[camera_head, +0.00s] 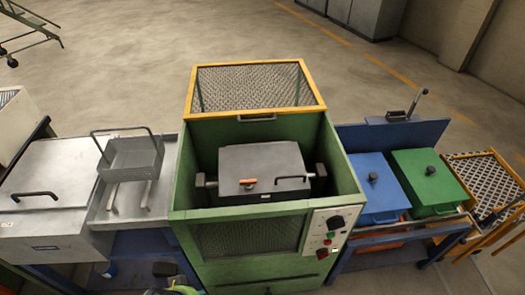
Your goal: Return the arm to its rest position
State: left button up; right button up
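Neither of my grippers can be made out in the head view. A small green and dark part shows at the bottom edge, left of the middle, and I cannot tell what it is. The green furnace (182,192) stands in the middle with its yellow-framed mesh cover (256,84) raised at the back. Inside it sits a dark grey box with a closed lid (262,163), which has an orange piece and a black handle on top. A control panel (328,232) with a black knob and red and green buttons is on the furnace's front right.
On the left stand a grey lidded unit (60,185) and a metal basket (133,157) on a grey bench (160,203). On the right, a blue box (374,184) and a green box (428,180) sit on a blue stand. A yellow-framed mesh rack (484,180) stands farther right. Open floor lies behind.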

pick_arm(q)
jog(key=s+f+g+b, duration=0.1)
jog(key=s+f, duration=0.1)
jog(key=f, duration=0.8)
jog(key=s+f+b, duration=0.1)
jog(key=s+f, duration=0.1)
jog(key=f, duration=0.7)
jog(key=s+a+f+g+b, duration=0.1)
jog(key=s+a+f+b, duration=0.1)
jog(key=s+f, duration=1.2)
jog(key=shift+s+a+f, duration=0.2)
jog(key=shift+s+a, duration=0.35)
